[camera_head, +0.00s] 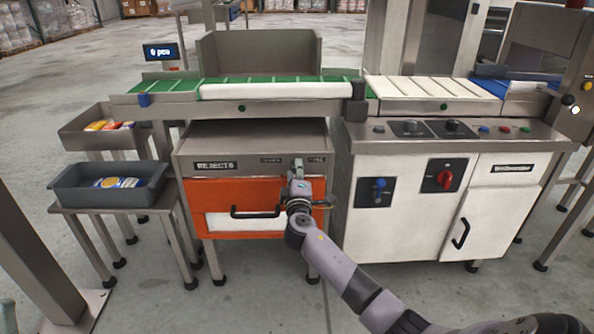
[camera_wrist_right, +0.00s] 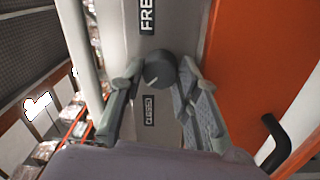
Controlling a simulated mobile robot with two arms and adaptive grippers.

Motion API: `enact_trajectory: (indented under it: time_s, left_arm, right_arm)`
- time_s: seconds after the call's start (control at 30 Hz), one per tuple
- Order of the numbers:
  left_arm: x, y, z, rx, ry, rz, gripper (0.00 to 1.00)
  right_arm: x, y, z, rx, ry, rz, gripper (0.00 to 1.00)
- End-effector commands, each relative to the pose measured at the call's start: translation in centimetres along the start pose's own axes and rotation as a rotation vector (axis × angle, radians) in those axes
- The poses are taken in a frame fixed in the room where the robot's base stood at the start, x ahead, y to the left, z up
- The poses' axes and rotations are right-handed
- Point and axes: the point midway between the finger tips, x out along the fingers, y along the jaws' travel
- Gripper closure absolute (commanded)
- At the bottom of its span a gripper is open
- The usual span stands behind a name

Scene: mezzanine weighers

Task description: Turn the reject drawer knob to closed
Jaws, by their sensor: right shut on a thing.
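The reject drawer knob (camera_wrist_right: 160,70) is a dark round knob between two labels, one starting "FRE" (camera_wrist_right: 147,15) and one reading "CLOSED" (camera_wrist_right: 149,110). A pale mark shows on its face, but I cannot tell exactly where it points. My right gripper (camera_wrist_right: 158,74) is shut on the knob, one finger on each side. In the head view the right gripper (camera_head: 297,174) is at the top strip of the REJECTS cabinet (camera_head: 247,143) and mostly hides the knob. The orange drawer front (camera_head: 218,192) sits just below.
A black drawer handle (camera_head: 255,214) sticks out below the gripper. The white cabinet (camera_head: 400,215) with a blue switch (camera_head: 378,186) and red switch (camera_head: 444,178) stands to the right. Grey bins (camera_head: 75,195) stand at left. The floor in front is free.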

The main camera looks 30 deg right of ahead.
Motion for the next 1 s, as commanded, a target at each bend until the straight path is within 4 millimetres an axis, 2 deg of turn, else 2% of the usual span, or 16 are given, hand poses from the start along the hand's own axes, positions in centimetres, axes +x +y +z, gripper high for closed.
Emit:
enact_trajectory:
  time_s: [0.2, 0.53, 0.57, 0.87, 1.0]
  left_arm:
    - [0.02, -0.08, 0.67, 0.002, -0.037, -0.001, 1.0]
    - [0.01, -0.09, 0.7, 0.003, -0.038, -0.001, 1.0]
    - [0.01, -0.09, 0.7, 0.003, -0.038, -0.001, 1.0]
    - [0.03, -0.09, 0.67, 0.003, -0.037, -0.001, 1.0]
    - [0.03, -0.09, 0.67, 0.003, -0.037, -0.001, 1.0]
  right_arm:
    - [-0.04, -0.1, -0.04, -0.027, 0.003, -0.001, 0.98]
    - [-0.04, -0.12, -0.04, -0.029, 0.003, -0.001, 0.98]
    - [-0.04, -0.12, -0.04, -0.029, 0.003, -0.001, 0.69]
    - [-0.03, -0.06, -0.03, -0.027, 0.002, -0.001, 0.5]
    - [-0.02, -0.06, -0.02, -0.026, 0.002, -0.001, 0.5]
